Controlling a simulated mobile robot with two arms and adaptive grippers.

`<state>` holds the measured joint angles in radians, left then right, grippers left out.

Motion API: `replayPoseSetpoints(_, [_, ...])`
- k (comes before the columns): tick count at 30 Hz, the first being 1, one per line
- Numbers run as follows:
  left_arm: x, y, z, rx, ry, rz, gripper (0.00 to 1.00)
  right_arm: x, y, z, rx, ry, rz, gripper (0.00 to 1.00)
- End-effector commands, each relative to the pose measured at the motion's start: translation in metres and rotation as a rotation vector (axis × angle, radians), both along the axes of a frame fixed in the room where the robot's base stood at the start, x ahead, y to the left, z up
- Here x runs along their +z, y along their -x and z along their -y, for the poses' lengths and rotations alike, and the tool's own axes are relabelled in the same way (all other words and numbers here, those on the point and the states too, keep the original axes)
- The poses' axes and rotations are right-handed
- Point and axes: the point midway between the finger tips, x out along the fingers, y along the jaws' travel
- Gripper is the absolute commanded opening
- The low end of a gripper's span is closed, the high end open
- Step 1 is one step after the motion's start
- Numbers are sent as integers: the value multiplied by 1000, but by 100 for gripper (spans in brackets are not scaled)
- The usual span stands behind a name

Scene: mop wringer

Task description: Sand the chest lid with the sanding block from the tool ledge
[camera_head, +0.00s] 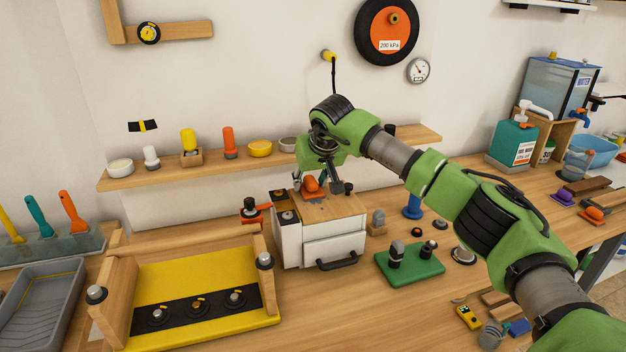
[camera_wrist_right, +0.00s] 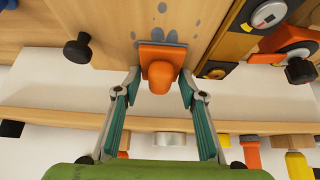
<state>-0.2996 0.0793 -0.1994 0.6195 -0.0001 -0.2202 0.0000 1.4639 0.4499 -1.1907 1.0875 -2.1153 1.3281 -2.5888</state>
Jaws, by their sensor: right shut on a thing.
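The chest (camera_head: 293,240) is a white box with a wooden lid (camera_head: 343,205) and stands on the workbench. The sanding block (camera_head: 311,187) is orange with a rounded knob and rests on the lid near its back. In the right wrist view, the sanding block (camera_wrist_right: 160,72) sits flat against the wooden lid (camera_wrist_right: 110,22), with several grey spots on the wood beside it. My right gripper (camera_head: 322,182) is above the lid, with its fingers closed around the block from both sides; the fingers also show in the wrist view (camera_wrist_right: 160,83). My left gripper is not in view.
The tool ledge (camera_head: 215,172) runs along the wall behind, with several small items on it. A yellow tray (camera_head: 195,270) stands left of the chest, and a green board with knobs (camera_head: 410,268) stands to its right. A black knob (camera_head: 250,206) stands close to the chest's left side.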

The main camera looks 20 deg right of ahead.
Motion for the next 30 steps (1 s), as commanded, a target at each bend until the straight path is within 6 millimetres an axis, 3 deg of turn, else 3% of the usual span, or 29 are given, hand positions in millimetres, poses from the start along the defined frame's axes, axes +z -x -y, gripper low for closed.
replayPoseSetpoints(8, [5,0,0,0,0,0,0,-2,-1,1,0,2,-2,13])
replayPoseSetpoints(30, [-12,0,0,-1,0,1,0,-2,46,2,0,1,-2,13])
